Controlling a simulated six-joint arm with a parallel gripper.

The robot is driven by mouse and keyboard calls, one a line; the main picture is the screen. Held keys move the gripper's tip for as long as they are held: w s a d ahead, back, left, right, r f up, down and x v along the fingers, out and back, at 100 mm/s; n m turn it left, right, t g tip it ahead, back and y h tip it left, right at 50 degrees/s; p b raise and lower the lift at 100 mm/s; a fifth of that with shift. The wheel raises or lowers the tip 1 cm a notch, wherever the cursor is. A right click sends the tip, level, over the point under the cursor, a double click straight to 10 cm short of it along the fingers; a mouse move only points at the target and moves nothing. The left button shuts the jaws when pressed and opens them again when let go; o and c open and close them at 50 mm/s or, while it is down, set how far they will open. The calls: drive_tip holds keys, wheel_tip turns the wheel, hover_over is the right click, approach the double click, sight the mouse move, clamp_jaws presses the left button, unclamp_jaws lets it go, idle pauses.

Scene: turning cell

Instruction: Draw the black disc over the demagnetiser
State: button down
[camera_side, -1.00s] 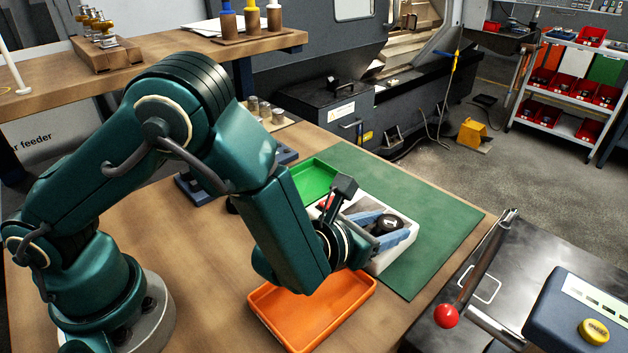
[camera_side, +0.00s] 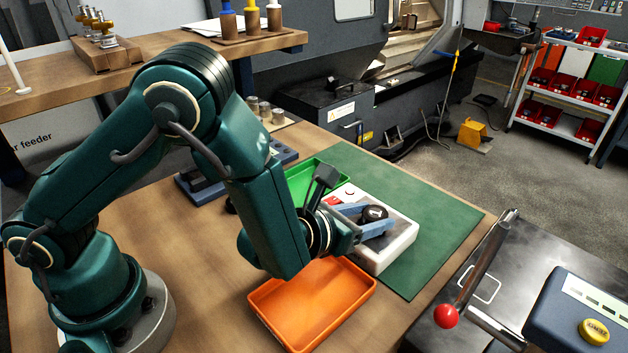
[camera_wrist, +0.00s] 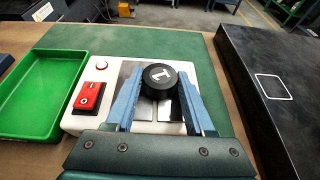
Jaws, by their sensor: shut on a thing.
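The black disc (camera_wrist: 159,80), marked with a white 1, is held between the blue fingers of my gripper (camera_wrist: 160,92). It also shows in the side view (camera_side: 374,213), with the gripper (camera_side: 366,222) shut on it. The demagnetiser (camera_side: 402,240) is a white box with a grey metal top plate. In the wrist view the demagnetiser (camera_wrist: 82,124) carries a red rocker switch (camera_wrist: 90,97) and a small round lamp (camera_wrist: 102,65). The disc is over the plate. I cannot tell whether it touches the plate.
A green tray (camera_wrist: 38,92) lies left of the demagnetiser. An orange tray (camera_side: 312,305) lies in front of it on the wooden bench. A green mat (camera_side: 440,215) has free room behind and right. A dark machine top with a lever and red knob (camera_side: 446,316) stands at right.

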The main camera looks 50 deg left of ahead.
drive_tip(key=shift+a+f, duration=0.1)
drive_tip(key=shift+a, duration=0.25)
drive_tip(key=shift+a, duration=0.5)
drive_tip(key=shift+d, duration=0.75)
drive_tip(key=shift+d, duration=0.1)
drive_tip(key=shift+d, duration=0.45)
drive_tip(key=shift+d, duration=0.15)
drive_tip(key=shift+d, duration=0.45)
drive_tip(key=shift+d, duration=0.1)
